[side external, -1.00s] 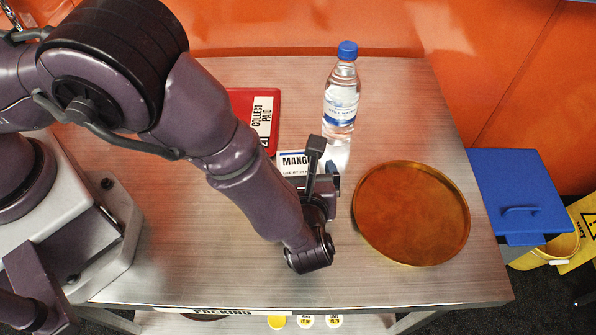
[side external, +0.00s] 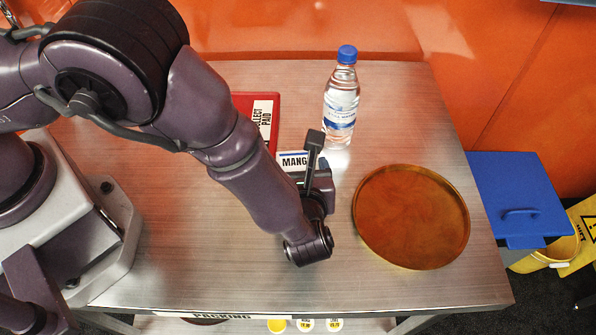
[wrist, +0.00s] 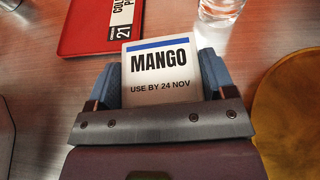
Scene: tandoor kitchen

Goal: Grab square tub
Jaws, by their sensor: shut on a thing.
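The square tub (wrist: 159,82) has a pale lid with a blue stripe and reads "MANGO, USE BY 24 NOV". In the wrist view it sits between the two blue-grey fingers of my gripper (wrist: 161,78), which is shut on its sides. In the side external view only part of the tub's lid (side external: 292,160) shows, behind my gripper and wrist. The tub's lower part is hidden, so I cannot tell whether it touches the table.
A water bottle (side external: 342,103) stands behind the tub. A red "COLLECT PAID" folder or box (side external: 243,103) lies behind and left. A round amber tray (side external: 411,217) lies close on the right. The steel table (side external: 190,250) is clear at the front left.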

